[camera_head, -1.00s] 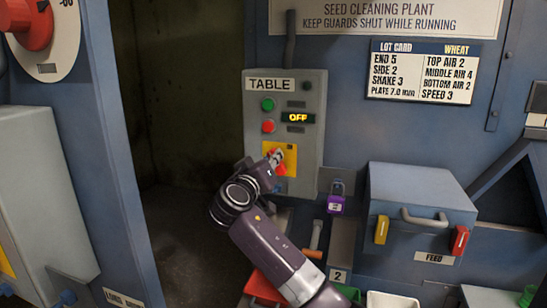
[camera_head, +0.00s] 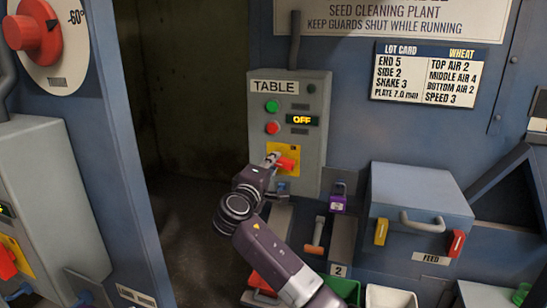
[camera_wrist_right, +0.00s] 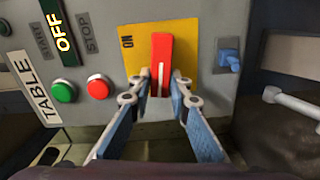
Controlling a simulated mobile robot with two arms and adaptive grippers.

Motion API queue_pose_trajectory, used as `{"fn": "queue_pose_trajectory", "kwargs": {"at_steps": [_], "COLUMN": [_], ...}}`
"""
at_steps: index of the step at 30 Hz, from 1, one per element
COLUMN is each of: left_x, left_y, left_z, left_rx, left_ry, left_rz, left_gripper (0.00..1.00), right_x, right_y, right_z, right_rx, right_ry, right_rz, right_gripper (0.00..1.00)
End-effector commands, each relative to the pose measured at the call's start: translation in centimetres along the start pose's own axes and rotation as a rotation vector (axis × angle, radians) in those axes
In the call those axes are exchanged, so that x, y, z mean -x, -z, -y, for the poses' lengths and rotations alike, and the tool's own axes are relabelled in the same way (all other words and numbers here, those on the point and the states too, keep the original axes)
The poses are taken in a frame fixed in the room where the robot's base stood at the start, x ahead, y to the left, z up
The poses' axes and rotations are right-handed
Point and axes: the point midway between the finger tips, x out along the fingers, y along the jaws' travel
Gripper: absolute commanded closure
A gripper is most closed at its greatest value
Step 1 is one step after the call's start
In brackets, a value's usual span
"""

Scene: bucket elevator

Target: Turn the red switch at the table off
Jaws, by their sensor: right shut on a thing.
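The grey TABLE box (camera_head: 312,172) stands in the middle of the head view. It has a green button (camera_head: 272,106), a red button (camera_head: 273,128) and a display (camera_head: 302,120) reading OFF. Below is a yellow plate (camera_head: 297,150) with the red switch (camera_head: 288,164), its handle lying about level and pointing right. My right gripper (camera_head: 272,160) is at the handle, with its arm coming from below. In the right wrist view the red handle (camera_wrist_right: 161,52) stands between the fingers of the gripper (camera_wrist_right: 160,86), which are shut on it. My left gripper is not in view.
A purple padlock (camera_head: 337,203) hangs right of the box's lower edge. A blue-grey FEED box (camera_head: 420,190) with a handle juts out further right. Another red switch (camera_head: 7,263) is at the far left. A dark opening lies left of the TABLE box.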

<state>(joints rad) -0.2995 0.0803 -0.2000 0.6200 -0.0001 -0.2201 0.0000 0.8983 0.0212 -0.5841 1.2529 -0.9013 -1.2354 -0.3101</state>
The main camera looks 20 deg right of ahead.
Motion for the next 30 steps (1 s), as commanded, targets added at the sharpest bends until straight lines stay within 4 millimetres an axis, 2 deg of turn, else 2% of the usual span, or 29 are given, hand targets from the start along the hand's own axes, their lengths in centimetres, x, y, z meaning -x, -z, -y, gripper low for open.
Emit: {"fn": "queue_pose_trajectory", "kwargs": {"at_steps": [10,26,27,30], "left_x": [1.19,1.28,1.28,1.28], "left_y": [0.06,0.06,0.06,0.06], "left_z": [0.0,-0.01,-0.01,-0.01], "left_rx": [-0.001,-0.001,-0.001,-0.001], "left_ry": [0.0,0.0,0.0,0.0], "left_rz": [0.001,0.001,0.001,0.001], "left_gripper": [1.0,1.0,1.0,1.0], "right_x": [0.03,0.04,0.04,0.03], "right_y": [0.02,0.0,0.0,-0.01], "right_z": [0.36,0.55,0.56,0.54], "right_rx": [0.142,0.168,0.168,0.167], "right_ry": [0.002,0.003,0.003,0.003], "right_rz": [-0.001,-0.001,-0.001,-0.001], "right_gripper": [1.0,1.0,0.82,0.71]}}
